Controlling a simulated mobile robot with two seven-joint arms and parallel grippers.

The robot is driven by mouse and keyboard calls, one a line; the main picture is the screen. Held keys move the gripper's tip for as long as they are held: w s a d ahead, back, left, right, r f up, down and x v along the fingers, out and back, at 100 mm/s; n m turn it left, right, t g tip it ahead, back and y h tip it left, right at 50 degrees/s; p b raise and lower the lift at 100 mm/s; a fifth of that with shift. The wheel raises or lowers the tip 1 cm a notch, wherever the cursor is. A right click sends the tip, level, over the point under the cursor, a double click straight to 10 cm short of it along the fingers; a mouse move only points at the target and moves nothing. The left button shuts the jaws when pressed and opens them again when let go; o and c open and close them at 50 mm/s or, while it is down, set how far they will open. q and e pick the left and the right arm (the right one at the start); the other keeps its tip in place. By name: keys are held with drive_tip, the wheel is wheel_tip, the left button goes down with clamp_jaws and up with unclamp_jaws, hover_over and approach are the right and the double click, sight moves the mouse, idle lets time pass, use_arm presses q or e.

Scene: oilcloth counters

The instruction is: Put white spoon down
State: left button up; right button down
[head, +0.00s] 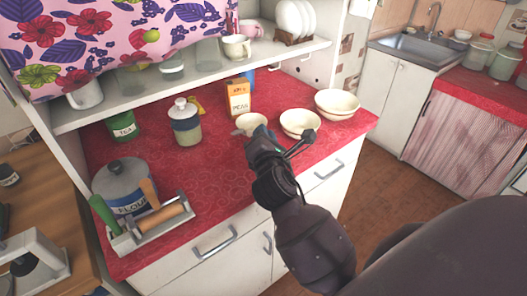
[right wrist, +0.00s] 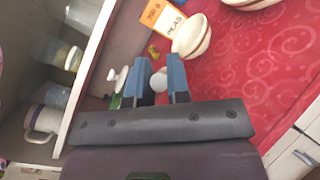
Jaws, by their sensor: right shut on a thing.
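My right gripper (head: 260,138) is over the red oilcloth counter (head: 240,178), in front of the cream bowls. In the right wrist view its two blue fingers (right wrist: 158,75) are shut on a small pale piece, the white spoon (right wrist: 158,82). Only a rounded bit of the spoon shows between the fingers. In the head view the spoon is hidden or too small to tell. I cannot tell whether it touches the counter. My left gripper is in neither view.
Cream bowls (head: 337,104) stand near the gripper, with an orange-white peas carton (head: 238,99) behind. A lidded jar (head: 186,125), green tea tin (head: 122,125), flour pot (head: 123,180) and utensil tray (head: 152,229) stand left. Red counter is clear between the tray and gripper.

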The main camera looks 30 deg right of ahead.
wheel_tip(320, 180, down, 4)
drive_tip(key=shift+f+b, duration=0.2)
drive_tip(key=shift+b, duration=0.5)
drive_tip(key=c, duration=1.5)
unclamp_jaws()
drive_tip(key=shift+f, duration=0.15)
drive_tip(key=shift+c, duration=0.2)
drive_tip(key=o, duration=0.4)
drive_tip(key=shift+o, duration=0.2)
